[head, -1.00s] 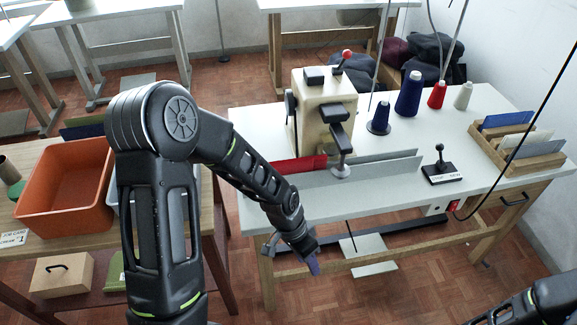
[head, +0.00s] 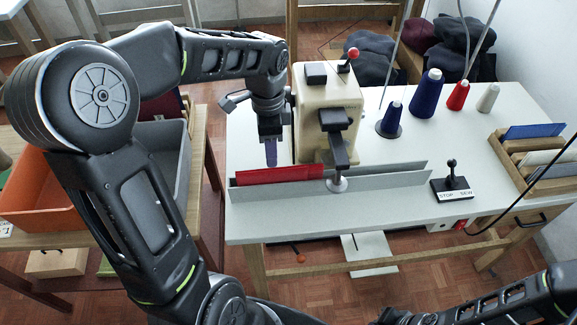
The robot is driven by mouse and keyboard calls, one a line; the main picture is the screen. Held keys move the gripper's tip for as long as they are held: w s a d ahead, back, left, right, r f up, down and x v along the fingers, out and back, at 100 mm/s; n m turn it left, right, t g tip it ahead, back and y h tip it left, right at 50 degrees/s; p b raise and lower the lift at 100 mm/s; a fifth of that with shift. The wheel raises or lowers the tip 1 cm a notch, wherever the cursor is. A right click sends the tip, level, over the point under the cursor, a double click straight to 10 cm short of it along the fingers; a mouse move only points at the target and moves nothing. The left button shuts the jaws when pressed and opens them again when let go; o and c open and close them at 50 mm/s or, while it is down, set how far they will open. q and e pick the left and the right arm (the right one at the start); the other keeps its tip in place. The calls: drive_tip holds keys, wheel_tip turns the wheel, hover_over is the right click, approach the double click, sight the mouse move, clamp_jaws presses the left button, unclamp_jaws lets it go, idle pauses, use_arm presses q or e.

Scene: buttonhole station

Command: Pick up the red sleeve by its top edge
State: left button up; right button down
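The red sleeve (head: 280,175) stands on edge in the grey channel (head: 385,178) on the white table, left of the presser foot. Its top edge shows as a thin red line. My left gripper (head: 271,160) points down just above and behind the sleeve's top edge, left of the machine body. Its purple fingers show nearly edge-on, so I cannot tell whether they are open or shut. It does not visibly hold the sleeve. My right arm shows at the lower right; its gripper is out of sight.
The cream buttonhole machine (head: 325,110) stands close to the right of my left gripper. A stop/sew lever (head: 452,185) is further right, with thread cones (head: 424,95) behind and a wooden rack (head: 520,180) at the right. An orange bin (head: 40,205) and a grey bin (head: 172,150) are at the left.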

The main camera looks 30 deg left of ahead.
sight(270, 169)
use_arm(q)
drive_tip(key=shift+s, duration=0.2)
drive_tip(key=shift+f, duration=1.3)
drive_tip(key=shift+f, duration=0.1)
wheel_tip(270, 169, down, 5)
drive_tip(key=shift+s+a+f+p, duration=0.1)
drive_tip(key=shift+s+p, duration=0.05)
drive_tip(key=shift+p, duration=0.2)
drive_tip(key=shift+c, duration=0.3)
clamp_jaws()
